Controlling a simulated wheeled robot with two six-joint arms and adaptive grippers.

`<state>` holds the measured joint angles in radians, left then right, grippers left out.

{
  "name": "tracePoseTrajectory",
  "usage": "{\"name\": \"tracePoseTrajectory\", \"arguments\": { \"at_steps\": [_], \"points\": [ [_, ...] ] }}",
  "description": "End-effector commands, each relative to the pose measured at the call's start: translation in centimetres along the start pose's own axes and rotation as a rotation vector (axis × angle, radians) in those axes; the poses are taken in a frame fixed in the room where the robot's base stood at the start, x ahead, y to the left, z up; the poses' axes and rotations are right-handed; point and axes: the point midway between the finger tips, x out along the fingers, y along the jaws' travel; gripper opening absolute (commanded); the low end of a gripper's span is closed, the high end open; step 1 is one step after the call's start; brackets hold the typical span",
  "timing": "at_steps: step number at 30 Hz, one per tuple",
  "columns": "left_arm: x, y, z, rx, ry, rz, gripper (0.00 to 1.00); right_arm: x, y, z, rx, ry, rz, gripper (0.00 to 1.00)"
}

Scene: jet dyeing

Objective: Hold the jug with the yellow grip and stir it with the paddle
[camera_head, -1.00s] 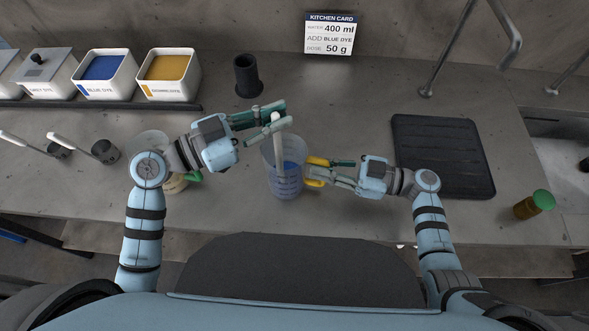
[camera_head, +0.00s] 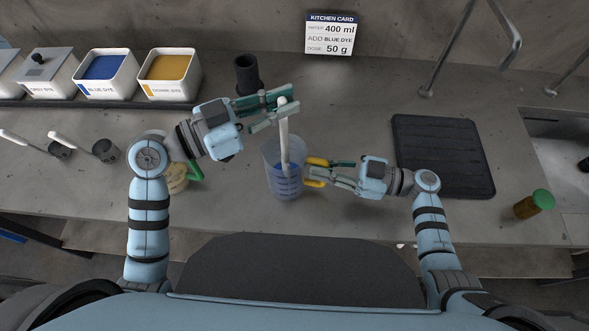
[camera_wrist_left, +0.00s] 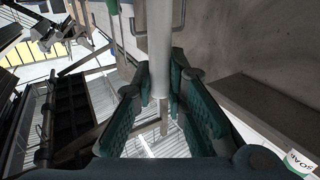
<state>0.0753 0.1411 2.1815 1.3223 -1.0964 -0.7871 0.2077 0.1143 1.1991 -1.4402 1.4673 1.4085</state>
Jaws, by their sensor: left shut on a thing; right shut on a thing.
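The clear jug (camera_head: 284,182) stands on the bench with blue liquid in it. Its yellow grip (camera_head: 315,183) is on the right side, and my right gripper (camera_head: 318,173) is shut on it. The white paddle (camera_head: 284,135) leans slightly in the jug, its lower end inside the jug. My left gripper (camera_head: 284,111) is shut on the paddle's upper shaft, above the jug's rim. The left wrist view shows the white shaft (camera_wrist_left: 159,45) between the two green finger pads (camera_wrist_left: 160,88). The paddle's lower tip is hard to make out in the liquid.
A dark cylindrical holder (camera_head: 247,75) stands behind my left gripper. The blue dye bin (camera_head: 105,85) and the yellow dye bin (camera_head: 168,85) are at the back left. A black mat (camera_head: 443,155) lies at right.

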Motion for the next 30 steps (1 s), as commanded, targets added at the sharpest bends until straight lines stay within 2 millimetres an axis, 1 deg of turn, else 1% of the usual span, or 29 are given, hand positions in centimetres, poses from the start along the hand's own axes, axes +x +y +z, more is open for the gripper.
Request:
{"name": "tracePoseTrajectory", "arguments": {
  "at_steps": [3,24,27,30],
  "points": [
    [0.0,0.0,-1.9,0.005,0.002,0.0,0.0,0.0,0.0,0.0,0.0,0.0,0.001,0.0],
    [0.0,0.0,-12.3,0.005,0.002,0.001,0.0,0.0,0.0,0.0,-0.001,0.0,0.001,0.0],
    [0.0,0.0,-13.5,0.004,0.002,0.0,0.0,0.0,0.0,0.0,-0.001,0.0,0.001,0.0],
    [-0.1,0.0,-14.1,0.001,0.0,0.0,0.0,0.0,0.0,0.0,-0.001,0.0,0.001,0.0]
  ]
}}
